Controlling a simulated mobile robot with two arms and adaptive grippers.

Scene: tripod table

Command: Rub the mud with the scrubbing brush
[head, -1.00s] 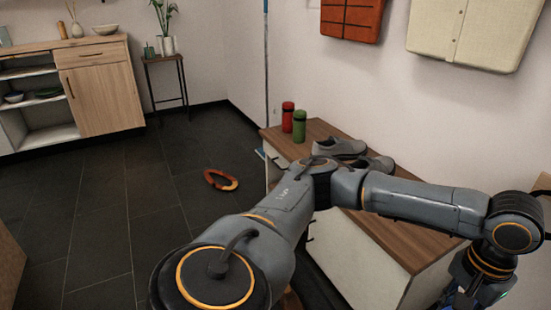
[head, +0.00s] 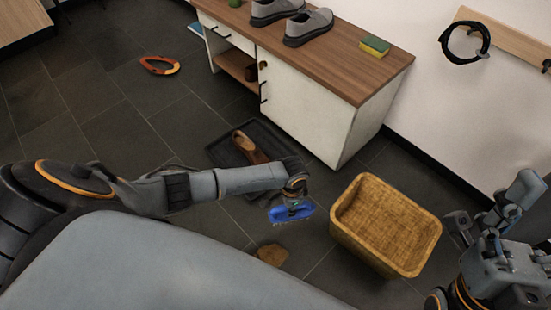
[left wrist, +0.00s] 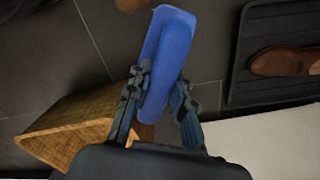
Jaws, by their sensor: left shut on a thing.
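The blue scrubbing brush (head: 290,214) is in my left gripper (head: 296,190), which is shut on it, in the middle of the head view. In the left wrist view the brush (left wrist: 168,55) sits between the two fingers. The mud is a brown patch (head: 272,255) on the dark floor, just below and left of the brush in the picture. Brush and mud look apart; the brush's height above the floor is hard to judge. A brown bit of the mud (left wrist: 130,4) shows at the wrist view's top edge. My right gripper (head: 487,213) is at the right, open and empty.
A wicker basket (head: 345,235) stands right of the brush. A black tray (head: 222,152) with a brown shoe (head: 243,142) lies behind it, by the white cabinet (head: 305,110). Grey shoes (head: 309,27) and a sponge (head: 375,45) are on top. Floor left of the mud is partly hidden by my arm.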

